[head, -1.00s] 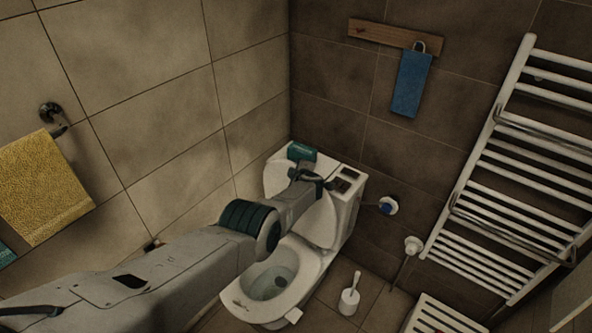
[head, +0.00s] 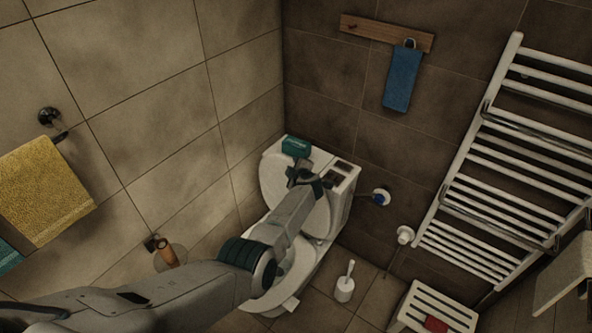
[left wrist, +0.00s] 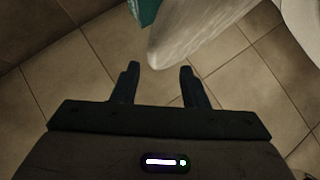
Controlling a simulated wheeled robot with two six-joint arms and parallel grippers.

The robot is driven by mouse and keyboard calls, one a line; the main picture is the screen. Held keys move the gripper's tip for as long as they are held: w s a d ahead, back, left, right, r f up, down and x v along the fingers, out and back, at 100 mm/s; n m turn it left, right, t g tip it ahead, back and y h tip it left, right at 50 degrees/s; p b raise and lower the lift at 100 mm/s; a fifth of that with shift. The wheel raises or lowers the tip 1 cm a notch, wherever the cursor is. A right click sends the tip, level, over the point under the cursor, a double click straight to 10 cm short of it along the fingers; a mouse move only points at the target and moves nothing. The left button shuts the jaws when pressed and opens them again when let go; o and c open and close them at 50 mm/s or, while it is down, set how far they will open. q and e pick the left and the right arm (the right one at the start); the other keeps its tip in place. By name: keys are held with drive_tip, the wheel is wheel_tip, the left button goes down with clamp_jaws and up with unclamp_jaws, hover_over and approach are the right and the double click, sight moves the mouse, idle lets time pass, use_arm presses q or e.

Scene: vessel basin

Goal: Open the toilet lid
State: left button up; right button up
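The white toilet lid (head: 270,185) stands raised, leaning back toward the cistern (head: 343,185) in the head view. The bowl and seat (head: 301,268) below are partly hidden by my left arm. My left gripper (head: 303,170) is in front of the upper part of the lid. In the left wrist view its two dark fingers (left wrist: 160,72) are apart with nothing between them. A pale rounded edge (left wrist: 195,35), seemingly the lid, lies just beyond the fingertips; I cannot tell whether they touch. My right gripper is not in view.
A teal box (head: 296,146) sits on the cistern. A toilet brush (head: 345,285) stands right of the bowl. A towel radiator (head: 500,170) and a white slatted stool (head: 432,310) are at the right. A tiled wall is close on the left.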

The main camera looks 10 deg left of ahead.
use_arm(q)
drive_tip(key=p+v, duration=0.1)
drive_tip(key=v, duration=0.1)
drive_tip(key=shift+s+d+r, duration=0.15)
drive_tip(key=shift+s, duration=0.15)
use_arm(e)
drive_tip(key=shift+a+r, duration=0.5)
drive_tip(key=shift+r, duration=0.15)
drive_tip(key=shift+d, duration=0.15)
